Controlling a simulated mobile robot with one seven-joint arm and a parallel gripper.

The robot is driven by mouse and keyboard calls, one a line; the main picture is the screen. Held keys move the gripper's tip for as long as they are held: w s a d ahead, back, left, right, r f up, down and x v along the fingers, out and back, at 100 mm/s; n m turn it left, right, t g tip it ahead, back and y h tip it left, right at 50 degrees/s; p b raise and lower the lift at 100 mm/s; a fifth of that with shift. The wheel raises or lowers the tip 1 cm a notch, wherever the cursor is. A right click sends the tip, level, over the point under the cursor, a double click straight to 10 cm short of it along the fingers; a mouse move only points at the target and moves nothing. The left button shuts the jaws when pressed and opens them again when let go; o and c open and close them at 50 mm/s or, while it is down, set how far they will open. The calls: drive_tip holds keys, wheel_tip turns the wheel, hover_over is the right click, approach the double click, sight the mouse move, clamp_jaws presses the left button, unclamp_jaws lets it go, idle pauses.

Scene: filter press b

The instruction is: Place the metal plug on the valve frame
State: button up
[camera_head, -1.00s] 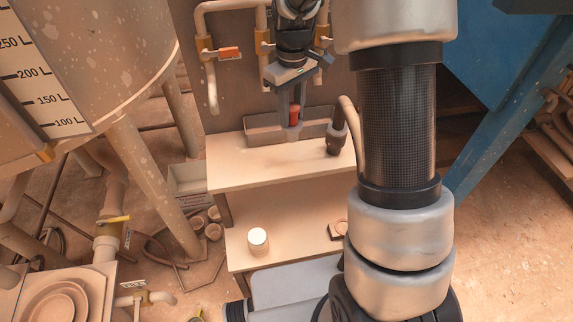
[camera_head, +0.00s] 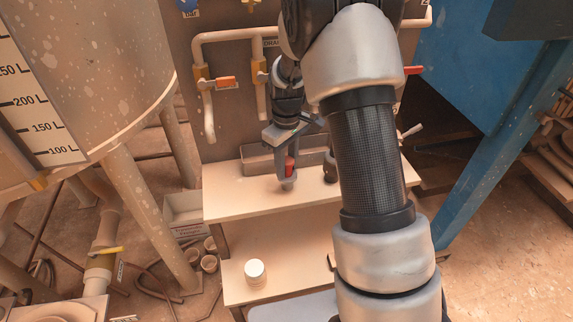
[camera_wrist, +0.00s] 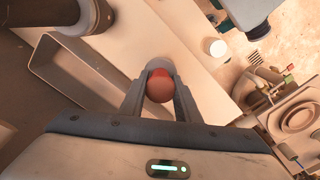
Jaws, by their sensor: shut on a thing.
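My gripper (camera_head: 289,172) hangs over the upper shelf and is shut on a plug with a red rounded top and a grey lower part (camera_head: 288,181). In the wrist view the plug's red top (camera_wrist: 159,86) sits between the two fingers (camera_wrist: 158,98), with a pale grey disc partly showing behind it. I cannot tell whether the plug touches the shelf. A framework of beige pipes with valves (camera_head: 230,37) is on the panel behind; I cannot tell for sure whether this is the valve frame.
A shallow open tray (camera_head: 258,163) lies along the back of the upper shelf (camera_head: 235,201), close behind my gripper. A white cup (camera_head: 254,269) stands on the lower shelf. A large tank (camera_head: 90,60) is at left, a blue structure (camera_head: 470,70) at right. The shelf's left part is clear.

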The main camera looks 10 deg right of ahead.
drive_tip(key=shift+f, duration=0.2)
drive_tip(key=o, duration=1.2)
drive_tip(key=shift+r, duration=0.1)
